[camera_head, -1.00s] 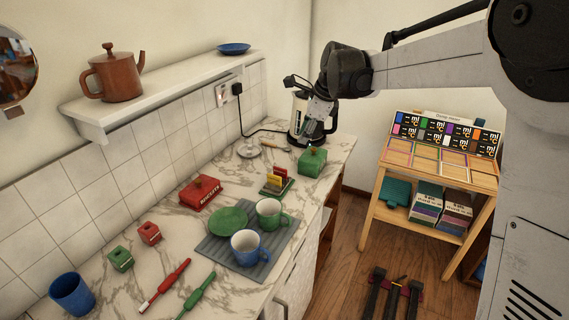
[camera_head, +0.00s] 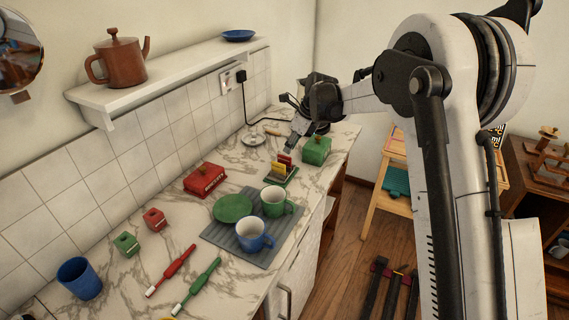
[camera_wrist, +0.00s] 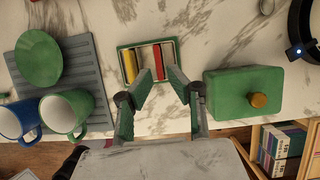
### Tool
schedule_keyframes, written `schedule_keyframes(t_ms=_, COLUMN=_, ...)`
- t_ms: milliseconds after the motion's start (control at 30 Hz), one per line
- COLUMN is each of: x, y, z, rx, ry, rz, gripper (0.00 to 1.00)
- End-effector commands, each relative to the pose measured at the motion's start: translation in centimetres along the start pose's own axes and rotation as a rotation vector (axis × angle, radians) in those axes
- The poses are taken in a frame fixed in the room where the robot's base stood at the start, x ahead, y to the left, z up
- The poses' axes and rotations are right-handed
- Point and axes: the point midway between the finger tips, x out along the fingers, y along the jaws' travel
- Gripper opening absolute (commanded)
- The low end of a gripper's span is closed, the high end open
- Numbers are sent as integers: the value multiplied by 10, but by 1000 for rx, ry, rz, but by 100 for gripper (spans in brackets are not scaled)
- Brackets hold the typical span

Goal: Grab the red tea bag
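The red tea bag (camera_head: 286,159) stands upright in a small green holder (camera_head: 279,181), beside a yellow tea bag (camera_head: 278,168). In the wrist view the red tea bag (camera_wrist: 157,60) is to the right of the yellow one (camera_wrist: 129,65). My gripper (camera_wrist: 160,74) is open and empty. Its two fingertips lie either side of the red tea bag's near end in that view; I cannot tell the remaining height. In the head view my gripper (camera_head: 294,138) is just above and behind the holder.
A green lidded box (camera_wrist: 245,92) stands close to the right of the holder. A green plate (camera_wrist: 38,58), a green mug (camera_wrist: 67,112) and a blue mug (camera_wrist: 20,117) are on a grey mat to its left. A red box (camera_head: 204,179) sits near the tiled wall.

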Motion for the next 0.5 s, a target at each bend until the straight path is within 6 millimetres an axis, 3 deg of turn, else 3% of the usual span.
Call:
schedule_keyframes(t_ms=267, x=15, y=0, z=0, rx=0, ry=0, rz=0, gripper=17)
schedule_keyframes(t_ms=500, x=45, y=3, z=-1, rx=-2, ry=0, rz=0, gripper=17)
